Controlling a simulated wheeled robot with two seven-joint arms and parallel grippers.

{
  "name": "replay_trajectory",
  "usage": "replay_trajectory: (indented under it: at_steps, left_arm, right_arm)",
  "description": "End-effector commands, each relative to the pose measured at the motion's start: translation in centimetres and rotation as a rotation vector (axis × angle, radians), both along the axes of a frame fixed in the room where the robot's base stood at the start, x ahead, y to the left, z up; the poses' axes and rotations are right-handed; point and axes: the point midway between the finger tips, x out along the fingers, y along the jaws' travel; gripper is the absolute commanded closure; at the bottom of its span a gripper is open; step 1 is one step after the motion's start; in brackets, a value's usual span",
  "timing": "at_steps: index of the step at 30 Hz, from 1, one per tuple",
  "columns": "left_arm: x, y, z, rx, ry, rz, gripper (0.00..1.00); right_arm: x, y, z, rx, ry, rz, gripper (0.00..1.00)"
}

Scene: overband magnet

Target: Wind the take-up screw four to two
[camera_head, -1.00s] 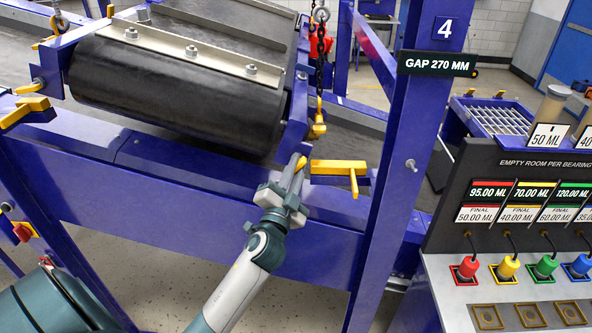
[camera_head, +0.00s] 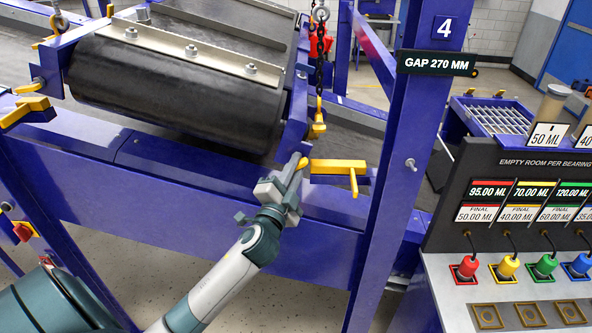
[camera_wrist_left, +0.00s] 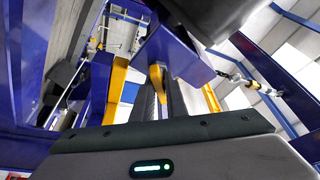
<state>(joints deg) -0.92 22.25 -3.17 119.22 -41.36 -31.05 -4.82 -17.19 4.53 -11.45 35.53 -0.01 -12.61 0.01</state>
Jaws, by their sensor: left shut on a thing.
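The belt roller (camera_head: 175,95) is a black drum in a blue frame at the upper left of the head view. A yellow screw handle (camera_head: 337,167) sticks out at the lower right of the roller frame, beside the blue post with the "4" plate (camera_head: 445,28). My left gripper (camera_head: 297,170) is at the left end of that handle, shut on a yellow part there. In the left wrist view a rounded yellow piece (camera_wrist_left: 156,76) sits at the dark fingers. The exact contact is partly hidden by the fingers. My right gripper is not seen.
A second yellow handle (camera_head: 27,110) is at the roller's left end. A chain with a yellow hook (camera_head: 317,125) hangs just above my left gripper. A sign (camera_head: 436,64) reads "GAP 270 MM". A panel with coloured plugs (camera_head: 505,268) stands at the right.

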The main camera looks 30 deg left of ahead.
Motion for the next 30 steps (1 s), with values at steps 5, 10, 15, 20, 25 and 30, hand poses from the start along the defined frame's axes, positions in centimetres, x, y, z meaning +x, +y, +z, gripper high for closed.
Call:
replay_trajectory:
  at_steps: [5, 10, 15, 20, 25, 30]
  left_arm:
    - [0.02, 0.01, 0.22, 0.026, 0.011, -0.001, 1.0]
    - [0.01, 0.0, 0.3, 0.123, 0.069, -0.003, 1.0]
    - [0.02, -0.01, 0.22, 0.203, 0.12, -0.001, 1.0]
    - [0.01, -0.03, 0.17, 0.209, 0.125, -0.001, 1.0]
    - [0.02, -0.01, 0.21, 0.213, 0.127, -0.001, 1.0]
    - [0.02, 0.06, 0.34, 0.29, 0.171, -0.001, 1.0]
  right_arm:
    - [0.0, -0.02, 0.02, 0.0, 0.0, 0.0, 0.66]
    - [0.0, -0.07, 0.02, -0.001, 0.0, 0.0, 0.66]
    - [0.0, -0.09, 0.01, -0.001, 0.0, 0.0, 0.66]
    - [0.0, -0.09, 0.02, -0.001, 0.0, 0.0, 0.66]
    - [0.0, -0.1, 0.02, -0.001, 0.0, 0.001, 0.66]
    - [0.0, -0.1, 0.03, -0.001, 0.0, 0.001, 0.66]
